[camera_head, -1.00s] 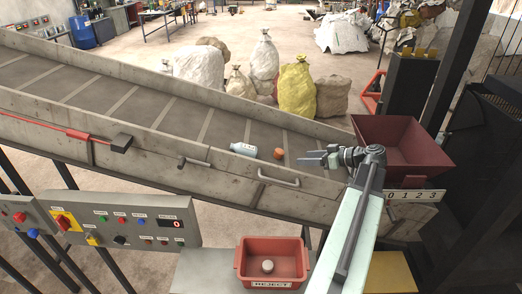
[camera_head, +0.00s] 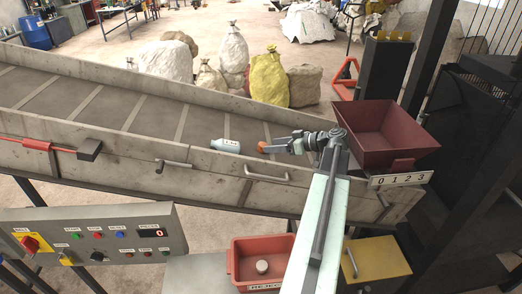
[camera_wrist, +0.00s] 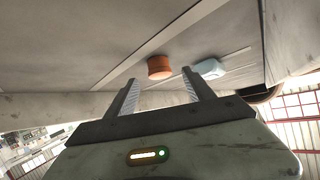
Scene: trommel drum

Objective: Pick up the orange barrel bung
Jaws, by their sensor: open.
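The orange barrel bung (camera_head: 262,147) lies on the conveyor belt, just right of a pale blue bottle (camera_head: 226,146). My gripper (camera_head: 269,149) reaches leftward over the belt from the right, with its tips close to the bung and partly overlapping it in the head view. In the wrist view the bung (camera_wrist: 160,67) shows as a short orange cylinder just beyond the open fingers (camera_wrist: 160,78), lined up with the gap between them. Nothing is held. The bottle (camera_wrist: 208,68) is beyond the right finger there. Whether a finger touches the bung cannot be told.
The belt has cross cleats and a concrete-grey side wall (camera_head: 120,142) with handles. A dark red hopper (camera_head: 385,145) stands to the right. A red reject bin (camera_head: 236,262) holding a pale round piece and a control panel (camera_head: 90,240) are in front. The belt to the left is clear.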

